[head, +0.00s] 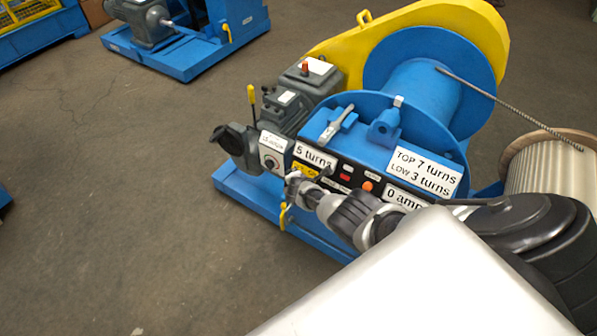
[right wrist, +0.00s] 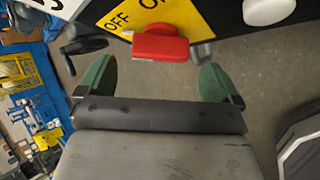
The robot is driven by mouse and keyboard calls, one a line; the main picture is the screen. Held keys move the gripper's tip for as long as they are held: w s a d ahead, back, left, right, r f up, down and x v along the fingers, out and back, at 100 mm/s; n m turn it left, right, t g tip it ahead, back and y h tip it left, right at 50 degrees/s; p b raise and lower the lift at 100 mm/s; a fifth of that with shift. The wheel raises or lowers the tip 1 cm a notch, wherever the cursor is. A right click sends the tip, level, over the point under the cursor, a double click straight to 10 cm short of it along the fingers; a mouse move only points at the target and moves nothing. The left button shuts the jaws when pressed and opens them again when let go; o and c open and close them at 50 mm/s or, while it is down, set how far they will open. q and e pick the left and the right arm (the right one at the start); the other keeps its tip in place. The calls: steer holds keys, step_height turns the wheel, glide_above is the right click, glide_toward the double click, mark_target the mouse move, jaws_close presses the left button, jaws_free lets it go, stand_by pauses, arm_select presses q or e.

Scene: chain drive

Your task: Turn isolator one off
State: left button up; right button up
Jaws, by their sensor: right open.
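The isolator's yellow plate (head: 305,170) is on the front panel of the blue winch in the head view, partly covered by my right gripper (head: 299,189). In the right wrist view its red handle (right wrist: 160,45) lies across the picture on the yellow plate (right wrist: 190,15), where "OFF" is readable. My right gripper (right wrist: 157,78) is open, its green fingertips either side of and a little short of the handle, apart from it. I cannot read a number on this isolator. My left gripper is not in view.
The winch panel also carries a dial switch box (head: 271,159), an orange button (head: 367,186) and a "5 turns" sign (head: 314,157). A yellow-tipped lever (head: 252,97) rises on the left. A wooden reel (head: 552,168) stands at the right.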

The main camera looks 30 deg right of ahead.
arm_select(q)
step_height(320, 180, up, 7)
steer(key=p, duration=0.5)
arm_select(e)
steer(key=v, duration=0.7)
steer(key=shift+r, duration=0.25)
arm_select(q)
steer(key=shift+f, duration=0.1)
arm_select(e)
steer(key=shift+s+a, duration=0.15)
arm_select(q)
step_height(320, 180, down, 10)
steer(key=b, duration=1)
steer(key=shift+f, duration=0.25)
arm_select(e)
steer(key=s+a+f+m+g+y, duration=0.1)
steer(key=s+a+f+m+g, duration=0.1)
steer(key=s+f, duration=0.7)
steer(key=s+a+f+m+g+y, duration=0.2)
steer(key=s+a+f+m, duration=0.3)
steer(key=s, duration=1.7)
steer(key=s+a+f+m+g+y, duration=0.1)
steer(key=s+f+m, duration=0.6)
steer(key=s+f, duration=0.8)
steer(key=shift+s+a+g, duration=0.3)
steer(key=shift+a+g, duration=0.4)
steer(key=shift+a, duration=0.5)
